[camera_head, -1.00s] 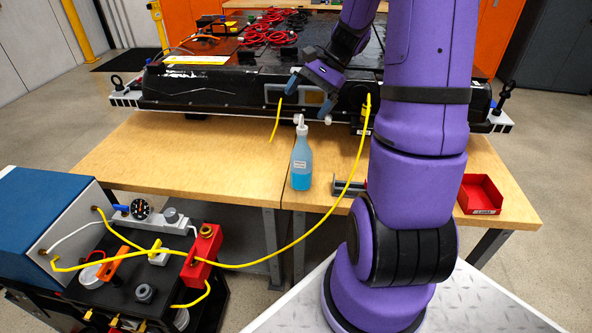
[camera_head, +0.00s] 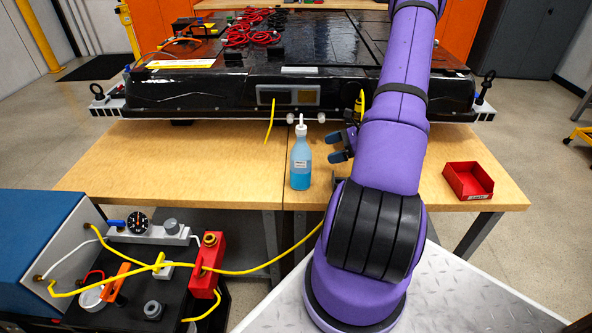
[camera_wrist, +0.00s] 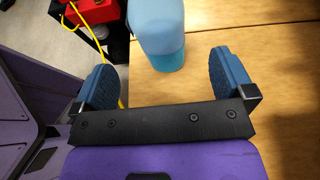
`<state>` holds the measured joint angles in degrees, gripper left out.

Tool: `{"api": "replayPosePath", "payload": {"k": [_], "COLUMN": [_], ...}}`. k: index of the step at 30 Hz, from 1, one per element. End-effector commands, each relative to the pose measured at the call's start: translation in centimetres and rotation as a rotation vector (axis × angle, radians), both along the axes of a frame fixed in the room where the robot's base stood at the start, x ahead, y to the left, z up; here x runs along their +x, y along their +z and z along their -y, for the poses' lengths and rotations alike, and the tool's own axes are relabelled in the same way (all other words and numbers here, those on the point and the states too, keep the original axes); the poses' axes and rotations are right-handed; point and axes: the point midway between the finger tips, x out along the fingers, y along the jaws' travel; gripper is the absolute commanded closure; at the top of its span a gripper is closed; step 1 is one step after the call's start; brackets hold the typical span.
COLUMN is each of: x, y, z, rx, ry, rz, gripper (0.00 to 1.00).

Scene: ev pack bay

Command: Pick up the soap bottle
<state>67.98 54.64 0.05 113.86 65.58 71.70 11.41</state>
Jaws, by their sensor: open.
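The soap bottle (camera_head: 301,160) stands upright on the wooden table, a clear bottle with blue liquid, a pale label and a white pump top. My gripper (camera_head: 341,146) is just to the right of it in the head view, with a gap between them, and is partly hidden by my arm. In the wrist view the bottle (camera_wrist: 160,32) shows beyond the two blue fingers, near the middle of the gap between them. The fingers of my gripper (camera_wrist: 168,80) are wide apart and hold nothing.
A large black battery pack (camera_head: 210,90) lies along the back of the wooden table (camera_head: 190,165). A red bin (camera_head: 468,180) sits at the right. A black cart with a red block (camera_head: 208,265) and yellow hoses stands front left. The tabletop left of the bottle is clear.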

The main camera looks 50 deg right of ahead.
Motion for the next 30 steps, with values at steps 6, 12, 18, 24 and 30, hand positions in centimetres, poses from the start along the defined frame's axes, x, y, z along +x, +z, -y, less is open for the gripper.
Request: {"api": "replayPosePath", "payload": {"k": [6, 12, 18, 24, 30], "x": [1.2, 3.2, 4.0, 5.4, 6.9], "y": [-0.9, -2.0, -2.5, -3.5, -4.4], "z": [-1.1, -2.9, -3.7, -5.3, -6.8], "rx": [0.008, 0.006, 0.006, 0.006, 0.005], "ry": [-0.005, -0.005, -0.006, -0.004, -0.004], "rz": [0.001, 0.0, 0.0, 0.0, 0.0], "gripper": [0.0, 0.0, 0.0, 0.0, 0.0]}}
